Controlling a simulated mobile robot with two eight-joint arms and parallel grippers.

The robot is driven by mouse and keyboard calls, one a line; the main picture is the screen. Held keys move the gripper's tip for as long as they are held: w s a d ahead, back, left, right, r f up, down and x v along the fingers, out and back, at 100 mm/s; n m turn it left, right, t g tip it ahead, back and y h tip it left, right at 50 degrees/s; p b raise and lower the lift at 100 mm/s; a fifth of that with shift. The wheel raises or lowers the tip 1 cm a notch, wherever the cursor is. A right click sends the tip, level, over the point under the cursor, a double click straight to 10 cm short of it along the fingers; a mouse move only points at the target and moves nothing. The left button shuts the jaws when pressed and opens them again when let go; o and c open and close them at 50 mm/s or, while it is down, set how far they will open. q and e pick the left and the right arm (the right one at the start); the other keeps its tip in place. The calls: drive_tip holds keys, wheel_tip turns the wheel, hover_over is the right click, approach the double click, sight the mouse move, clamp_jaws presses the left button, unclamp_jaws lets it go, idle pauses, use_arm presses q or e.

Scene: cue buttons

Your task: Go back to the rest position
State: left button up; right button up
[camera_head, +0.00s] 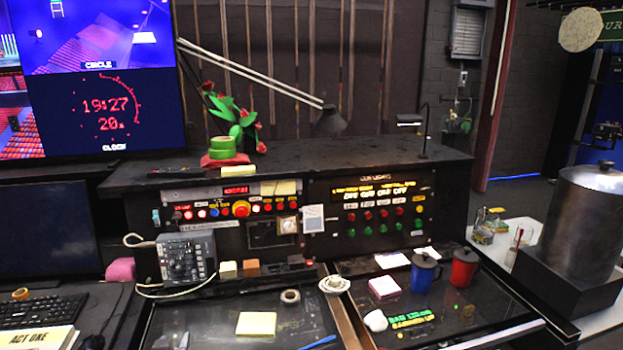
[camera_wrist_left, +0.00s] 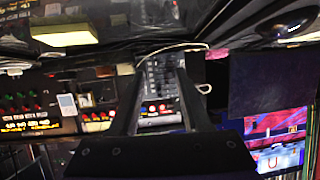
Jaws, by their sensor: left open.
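My left gripper (camera_wrist_left: 160,75) shows in the left wrist view as two dark fingers with a gap between them. It is open, and I see nothing held in the gap. The grey control box (camera_wrist_left: 162,85) shows through the gap, in an upside-down picture. In the head view I cannot make out either gripper clearly. The cue light panel (camera_head: 372,205) there has rows of red and green buttons. To its left is a panel (camera_head: 235,210) with a large orange-red knob (camera_head: 241,209) and a row of small lit buttons. The grey control box (camera_head: 186,258) stands below that.
A blue mug (camera_head: 424,273) and a red mug (camera_head: 463,268) stand at the right of the desk. A yellow note pad (camera_head: 256,324) lies in front. A large metal urn (camera_head: 583,225) stands far right. A keyboard (camera_head: 40,310) is at left.

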use_arm(q)
drive_tip(key=s+d+f+m+g+h+p, duration=0.1)
drive_tip(key=s+d, duration=0.3)
drive_tip(key=s, duration=0.4)
drive_tip(key=s+d+f+m+g+h, duration=0.1)
drive_tip(key=s+d+f+g, duration=0.2)
drive_tip(key=s, duration=0.5)
drive_tip(key=s+d+f+m+g+h+p, duration=0.1)
drive_tip(key=s+d+f, duration=0.3)
drive_tip(key=s, duration=0.4)
drive_tip(key=shift+s+d+g+h+p, duration=0.3)
drive_tip(key=shift+d+g+h, duration=0.1)
drive_tip(key=shift+d+g, duration=0.4)
use_arm(e)
drive_tip(key=r, duration=0.2)
drive_tip(key=w+r, duration=0.1)
drive_tip(key=shift+r, duration=0.4)
